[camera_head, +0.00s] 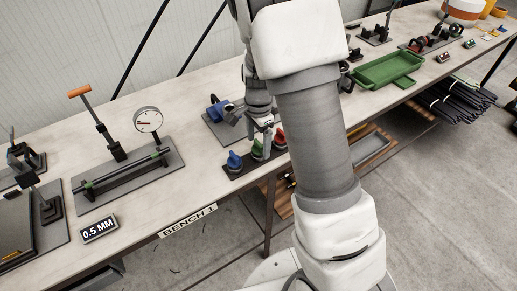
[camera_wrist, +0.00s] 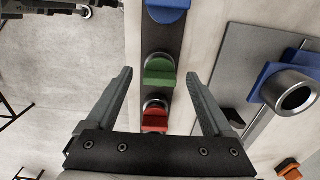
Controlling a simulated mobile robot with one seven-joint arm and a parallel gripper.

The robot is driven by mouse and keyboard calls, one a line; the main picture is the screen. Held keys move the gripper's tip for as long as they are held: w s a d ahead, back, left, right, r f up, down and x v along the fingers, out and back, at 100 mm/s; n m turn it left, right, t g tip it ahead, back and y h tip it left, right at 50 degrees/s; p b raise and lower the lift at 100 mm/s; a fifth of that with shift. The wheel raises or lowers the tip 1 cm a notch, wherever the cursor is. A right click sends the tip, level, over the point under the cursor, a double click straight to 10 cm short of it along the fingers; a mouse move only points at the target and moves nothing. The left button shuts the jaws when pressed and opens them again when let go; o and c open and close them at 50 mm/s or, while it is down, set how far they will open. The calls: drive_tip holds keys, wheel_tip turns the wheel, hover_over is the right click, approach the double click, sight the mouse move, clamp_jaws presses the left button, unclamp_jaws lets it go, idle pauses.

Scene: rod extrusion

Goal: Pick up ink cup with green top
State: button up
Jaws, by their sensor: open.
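The ink cup with the green top (camera_wrist: 160,72) sits in a dark strip holder (camera_wrist: 163,37) on the bench, between a blue-topped cup (camera_wrist: 168,8) and a red-topped cup (camera_wrist: 155,118). In the head view the green top (camera_head: 257,148) shows just under my gripper (camera_head: 262,128), partly hidden by it. In the wrist view my gripper (camera_wrist: 160,88) is open, with one finger on each side of the row. The green top lies between the fingertip lines, near their far ends. Nothing is held. Whether the fingertips are down at the cup's height I cannot tell.
A blue clamp-like part with a metal ring (camera_wrist: 296,92) stands on a grey plate to the right in the wrist view. A dial gauge (camera_head: 148,121) and rod fixture (camera_head: 125,173) stand left on the bench. A green tray (camera_head: 388,70) is at the right.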

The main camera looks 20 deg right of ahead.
drive_tip(key=shift+f, duration=0.35)
clamp_jaws()
drive_tip(key=shift+r, duration=0.1)
